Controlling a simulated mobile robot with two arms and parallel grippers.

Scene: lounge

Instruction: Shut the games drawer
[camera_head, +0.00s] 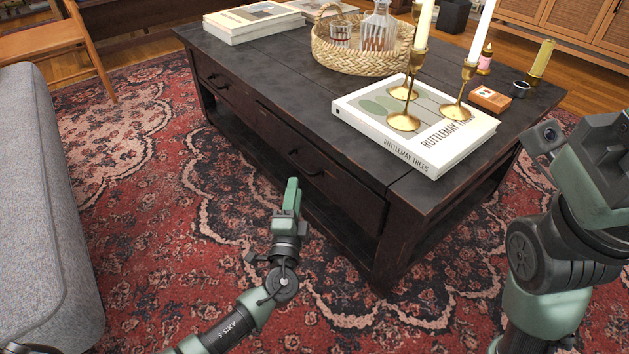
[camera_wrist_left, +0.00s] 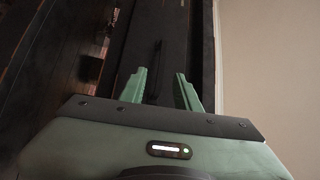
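The dark wooden coffee table (camera_head: 285,65) has two drawer fronts on its long side. The near drawer (camera_head: 310,172) has a dark handle and its front looks about flush; I cannot tell whether a small gap remains. The far drawer (camera_head: 220,85) also looks about flush. No label shows which is the games drawer. My left gripper (camera_head: 292,185) is low in front of the near drawer, apart from its handle. In the left wrist view its two green fingers (camera_wrist_left: 160,88) are apart with nothing between them, facing a dark front with a handle (camera_wrist_left: 157,58). My right gripper's fingers are hidden.
On the table stand a woven tray (camera_head: 345,60), a white book (camera_head: 440,158) under brass candle holders (camera_head: 404,122), and a small orange box (camera_head: 490,98). A grey sofa (camera_head: 45,220) is at the left. Patterned rug (camera_head: 150,190) lies clear between sofa and table.

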